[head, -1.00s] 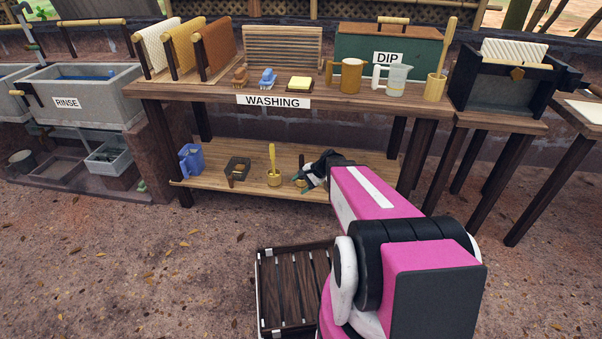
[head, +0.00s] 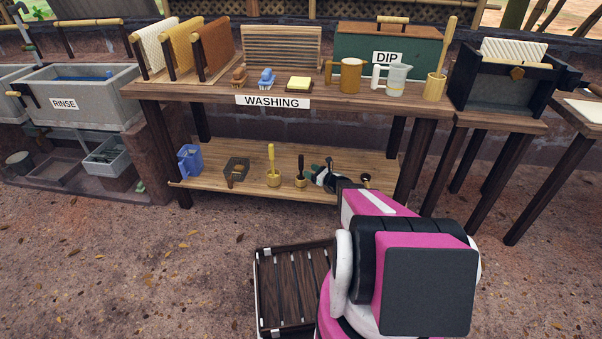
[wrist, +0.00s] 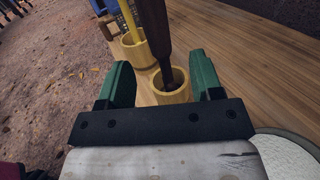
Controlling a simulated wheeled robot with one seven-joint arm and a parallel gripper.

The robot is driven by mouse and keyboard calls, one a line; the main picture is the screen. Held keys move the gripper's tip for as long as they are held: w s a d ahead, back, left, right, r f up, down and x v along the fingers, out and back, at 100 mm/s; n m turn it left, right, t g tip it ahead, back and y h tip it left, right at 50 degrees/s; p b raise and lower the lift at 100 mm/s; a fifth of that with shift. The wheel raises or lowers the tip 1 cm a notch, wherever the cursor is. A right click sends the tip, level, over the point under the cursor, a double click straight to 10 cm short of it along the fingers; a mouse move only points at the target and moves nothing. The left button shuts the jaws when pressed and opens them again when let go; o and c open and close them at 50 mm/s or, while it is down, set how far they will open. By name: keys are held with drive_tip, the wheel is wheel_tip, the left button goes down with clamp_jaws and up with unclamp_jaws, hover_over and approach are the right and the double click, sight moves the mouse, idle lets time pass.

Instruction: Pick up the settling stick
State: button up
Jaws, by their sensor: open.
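A dark stick stands upright in a small yellow-brown cup (head: 301,182) on the lower shelf; I take this stick (head: 301,163) to be the settling stick. My gripper (head: 317,173) is just right of it, low over the shelf. In the wrist view my gripper (wrist: 160,62) is open, with one green finger on each side. The dark stick (wrist: 155,30) and its cup (wrist: 172,93) show in line with the gap between the fingers. I cannot tell whether a finger touches the cup. The stick's lower end is hidden inside the cup.
Left of that cup stand another cup with a yellow handle (head: 272,160), a dark block-like item (head: 236,170) and a blue jug (head: 190,160). A pale round thing (wrist: 285,155) lies right of my gripper. The washing table top (head: 215,88) is above the shelf.

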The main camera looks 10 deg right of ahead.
sight(301, 172)
drive_tip(key=x, duration=0.8)
drive_tip(key=c, duration=1)
